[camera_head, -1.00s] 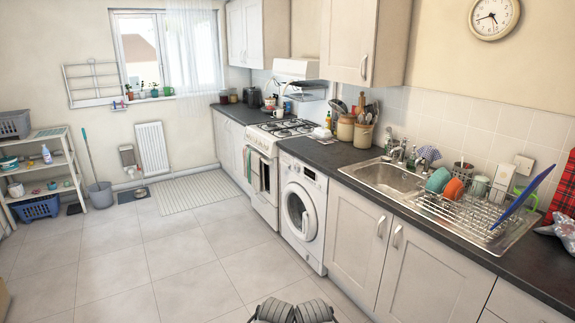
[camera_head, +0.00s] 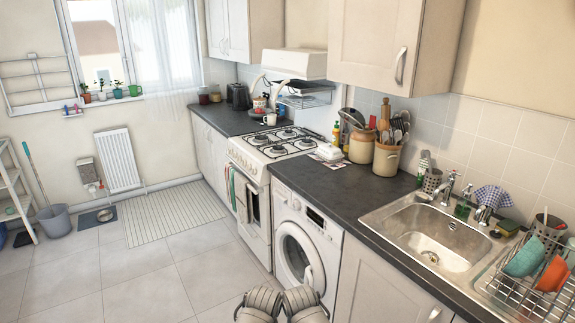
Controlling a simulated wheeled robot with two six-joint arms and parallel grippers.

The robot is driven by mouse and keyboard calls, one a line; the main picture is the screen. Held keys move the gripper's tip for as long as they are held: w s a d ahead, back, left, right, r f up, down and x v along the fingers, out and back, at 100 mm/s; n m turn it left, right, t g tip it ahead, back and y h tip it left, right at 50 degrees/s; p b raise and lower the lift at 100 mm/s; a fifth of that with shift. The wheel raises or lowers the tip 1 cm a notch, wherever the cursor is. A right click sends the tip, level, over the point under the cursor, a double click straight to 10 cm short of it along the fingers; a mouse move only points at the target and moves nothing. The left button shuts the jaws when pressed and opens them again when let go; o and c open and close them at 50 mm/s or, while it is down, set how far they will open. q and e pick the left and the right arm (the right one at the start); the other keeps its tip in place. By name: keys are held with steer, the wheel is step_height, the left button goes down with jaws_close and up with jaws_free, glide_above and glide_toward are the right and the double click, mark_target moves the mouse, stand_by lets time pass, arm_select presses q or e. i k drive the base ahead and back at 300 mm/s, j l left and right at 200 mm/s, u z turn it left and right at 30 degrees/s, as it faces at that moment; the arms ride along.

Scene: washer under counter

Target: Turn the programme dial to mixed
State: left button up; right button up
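The white washing machine (camera_head: 330,262) stands under the dark counter, right of the cooker. Its round door (camera_head: 293,252) looks closed. The control panel runs along its top front edge, with a small round programme dial (camera_head: 295,205) left of a dark display (camera_head: 315,217). The dial is too small for me to read its setting. Two grey ribbed parts of my own arms show at the bottom edge, in front of the washer's lower part. Neither gripper's fingers can be seen.
The cooker (camera_head: 256,170) with towels on its front stands left of the washer. A cupboard door (camera_head: 375,290) and the sink (camera_head: 425,237) are to the right. Tiled floor (camera_head: 150,285) is open at the left. The counter (camera_head: 315,187) overhangs the washer.

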mark_target(296, 205)
steer(key=i+j+z, duration=0.2)
steer(key=i, duration=0.3)
steer(key=i+z, duration=0.25)
steer(key=i, duration=0.2)
steer(key=i+j+z, duration=0.2)
steer(key=i, duration=0.25)
steer(key=j, duration=0.1)
